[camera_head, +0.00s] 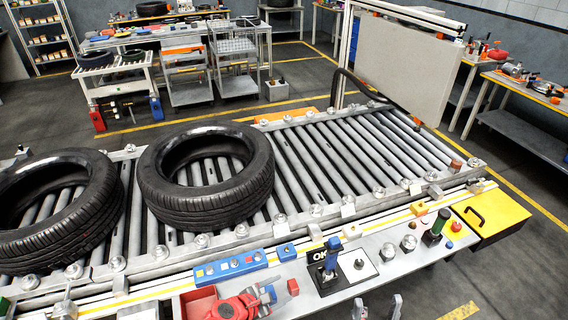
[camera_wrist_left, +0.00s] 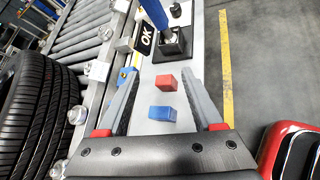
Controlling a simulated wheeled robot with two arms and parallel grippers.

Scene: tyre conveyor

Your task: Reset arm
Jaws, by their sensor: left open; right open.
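My left gripper (camera_wrist_left: 160,82) is open in the left wrist view, with its two grey fingers apart and nothing held. A red block (camera_wrist_left: 166,82) and a blue block (camera_wrist_left: 163,112) show on the bench between the fingers, beyond the palm. In the head view the red block (camera_head: 293,287) lies right of the red tray (camera_head: 197,302). My right gripper (camera_head: 377,307) shows only as two separate grey fingertips at the bottom edge of the head view. It is open and empty.
Two tyres (camera_head: 205,175) (camera_head: 55,205) lie flat on the roller conveyor (camera_head: 350,150). The conveyor's right half is clear.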

